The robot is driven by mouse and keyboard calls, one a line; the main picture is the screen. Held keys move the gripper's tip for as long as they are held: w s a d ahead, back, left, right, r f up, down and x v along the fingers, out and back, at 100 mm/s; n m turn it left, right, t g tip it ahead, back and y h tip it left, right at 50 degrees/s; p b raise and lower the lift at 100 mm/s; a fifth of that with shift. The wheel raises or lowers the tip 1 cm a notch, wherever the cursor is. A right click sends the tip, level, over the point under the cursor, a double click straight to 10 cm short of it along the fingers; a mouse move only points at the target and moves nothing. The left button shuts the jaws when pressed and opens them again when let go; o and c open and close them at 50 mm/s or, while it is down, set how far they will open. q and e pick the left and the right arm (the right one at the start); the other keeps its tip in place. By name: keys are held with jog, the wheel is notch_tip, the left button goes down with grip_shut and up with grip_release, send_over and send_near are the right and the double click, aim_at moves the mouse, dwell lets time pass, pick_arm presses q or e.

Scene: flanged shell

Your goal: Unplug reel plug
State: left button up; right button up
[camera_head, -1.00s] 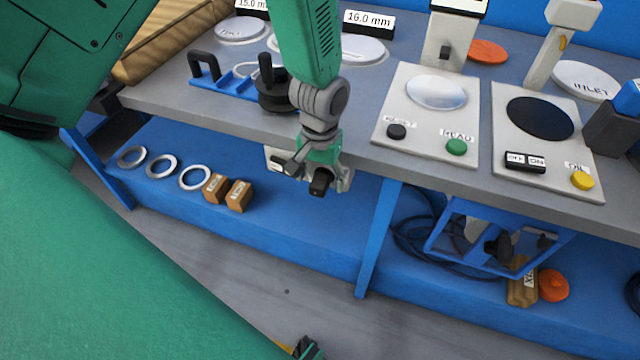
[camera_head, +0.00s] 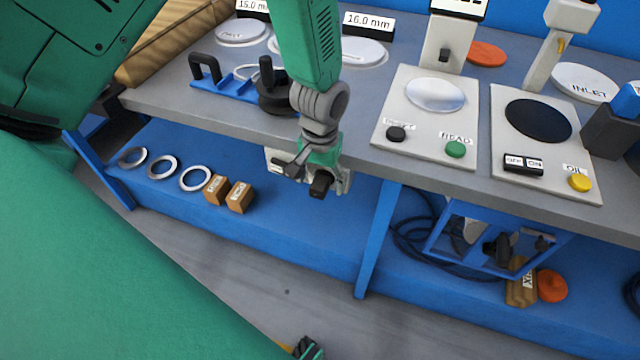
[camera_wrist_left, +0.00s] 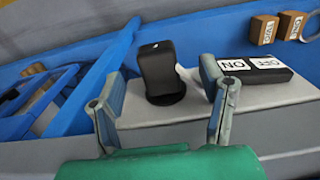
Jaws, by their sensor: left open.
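A black plug (camera_wrist_left: 157,68) stands upright on a pale socket panel (camera_wrist_left: 255,118) in the left wrist view, on a round black base. In the head view the plug (camera_head: 320,184) shows just below my left gripper, in front of the bench edge. My left gripper (camera_head: 318,160) is open. In the left wrist view its fingers (camera_wrist_left: 162,84) stand one on each side of the plug, with a visible gap on the left; contact on the right cannot be told. The blue-framed reel (camera_head: 480,262) sits on the lower shelf at right.
A black ON/OFF switch block (camera_wrist_left: 250,74) lies close to the right finger. The grey bench top (camera_head: 360,95) overhangs the blue lower shelf (camera_head: 300,230). Several metal rings (camera_head: 162,167) and two small brown boxes (camera_head: 239,197) are on the shelf. A blue post (camera_head: 375,245) stands right of the gripper.

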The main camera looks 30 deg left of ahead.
aim_at(320, 182)
dwell(0.4)
pick_arm(q)
jog(key=shift+p, duration=0.35)
grip_shut()
jog(key=shift+r+p, duration=3)
jog(key=shift+p, duration=0.15)
